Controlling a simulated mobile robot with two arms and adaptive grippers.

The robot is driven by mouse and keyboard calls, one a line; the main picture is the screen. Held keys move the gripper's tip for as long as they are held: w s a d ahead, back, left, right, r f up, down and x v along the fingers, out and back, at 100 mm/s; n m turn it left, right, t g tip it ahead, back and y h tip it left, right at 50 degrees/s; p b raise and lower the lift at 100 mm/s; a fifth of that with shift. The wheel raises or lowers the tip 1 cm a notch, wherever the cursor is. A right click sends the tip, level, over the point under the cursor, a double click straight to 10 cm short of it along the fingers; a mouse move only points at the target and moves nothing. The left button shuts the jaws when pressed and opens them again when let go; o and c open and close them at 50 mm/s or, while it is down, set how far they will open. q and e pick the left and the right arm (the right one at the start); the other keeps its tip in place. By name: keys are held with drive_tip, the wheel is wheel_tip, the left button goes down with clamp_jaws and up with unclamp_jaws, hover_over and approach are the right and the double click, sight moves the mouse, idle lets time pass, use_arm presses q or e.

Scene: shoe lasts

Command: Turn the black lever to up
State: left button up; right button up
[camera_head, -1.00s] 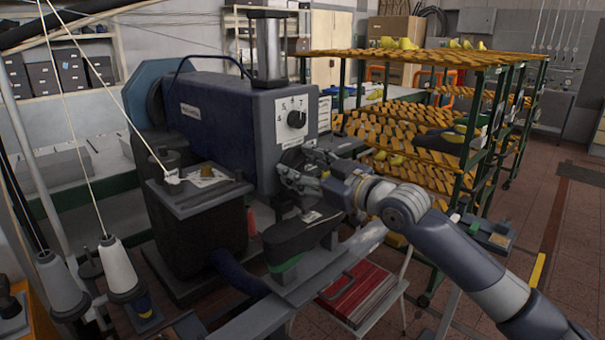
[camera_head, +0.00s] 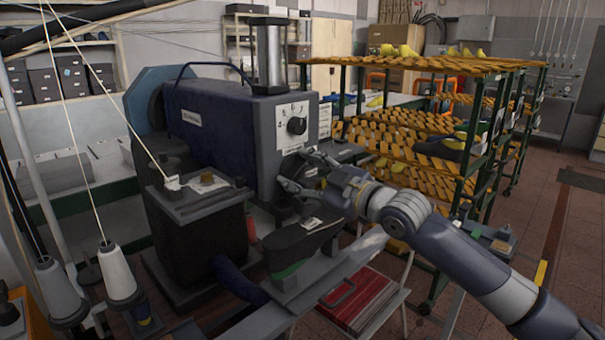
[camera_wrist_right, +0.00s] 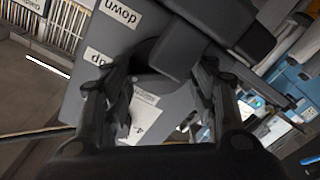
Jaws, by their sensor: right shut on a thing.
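The black lever (camera_wrist_right: 172,62) is a dark, blocky piece in the right wrist view, between the fingers of my right gripper (camera_wrist_right: 158,76). My right gripper (camera_head: 298,172) is shut on it, at the front of the blue machine (camera_head: 215,115) in the head view. The lever is mostly hidden by the gripper there. In the wrist view, a "down" label (camera_wrist_right: 121,13) and an "up" label (camera_wrist_right: 97,57) show on the grey panel beside the lever; they appear upside down. My left gripper is not in view.
A black shoe last (camera_head: 300,238) stands just below my right gripper. A rack (camera_head: 480,150) with orange shelves of lasts is behind my right arm. Thread cones (camera_head: 118,272) stand at lower left. A red box (camera_head: 362,298) is below the machine.

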drive_tip(key=o, duration=1.1)
drive_tip(key=shift+c, duration=0.2)
drive_tip(key=shift+d, duration=0.1)
drive_tip(key=v, duration=1.2)
